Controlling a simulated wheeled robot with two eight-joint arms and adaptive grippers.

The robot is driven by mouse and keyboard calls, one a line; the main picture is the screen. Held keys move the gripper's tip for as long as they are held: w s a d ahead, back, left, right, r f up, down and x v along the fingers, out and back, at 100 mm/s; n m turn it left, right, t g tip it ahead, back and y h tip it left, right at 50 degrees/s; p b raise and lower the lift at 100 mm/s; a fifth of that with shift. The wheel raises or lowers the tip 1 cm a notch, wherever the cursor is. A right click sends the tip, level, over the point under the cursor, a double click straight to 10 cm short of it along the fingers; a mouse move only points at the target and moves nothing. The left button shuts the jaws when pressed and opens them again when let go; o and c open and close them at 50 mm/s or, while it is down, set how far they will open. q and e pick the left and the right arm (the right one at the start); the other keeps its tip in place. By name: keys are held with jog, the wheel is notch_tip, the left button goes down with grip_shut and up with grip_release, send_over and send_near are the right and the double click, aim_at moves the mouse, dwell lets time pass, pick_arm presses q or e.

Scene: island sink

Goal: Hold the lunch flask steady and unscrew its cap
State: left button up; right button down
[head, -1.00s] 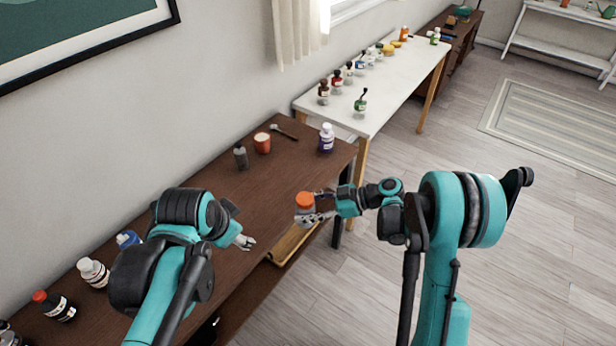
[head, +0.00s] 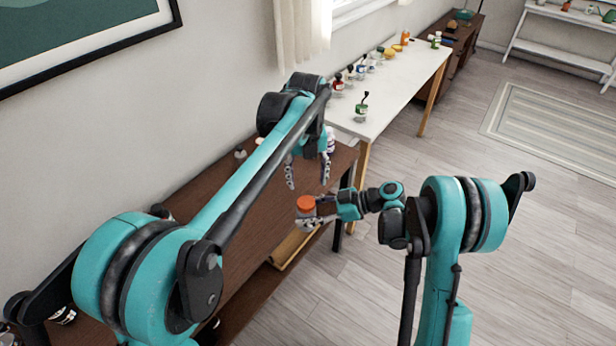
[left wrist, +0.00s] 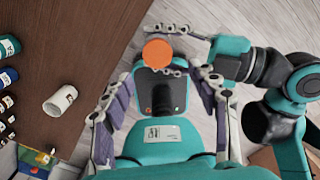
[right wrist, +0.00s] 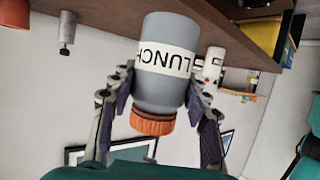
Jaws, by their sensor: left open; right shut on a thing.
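The lunch flask (right wrist: 165,62) is grey with a white LUNCH label and an orange cap (head: 306,203). My right gripper (head: 313,213) is shut on the flask's body and holds it upright, off the front edge of the brown table. The cap is on the flask, clear of the right fingers. In the right wrist view the flask appears upside down between the fingers. My left gripper (head: 307,180) is open and empty, just above the cap in the head view. In the left wrist view the cap (left wrist: 157,52) lies beyond and between the open fingertips, apart from them.
The brown table (head: 203,191) runs along the wall, partly hidden by my left arm. A white cup (left wrist: 60,100) and several bottles show in the left wrist view. A white table (head: 390,92) with small bottles stands behind.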

aim_at(308, 202)
pick_arm(q)
jog(key=shift+d+f, duration=0.15)
jog(key=shift+f, duration=0.15)
notch_tip(308, 202, down, 7)
jog(key=shift+f, duration=0.2)
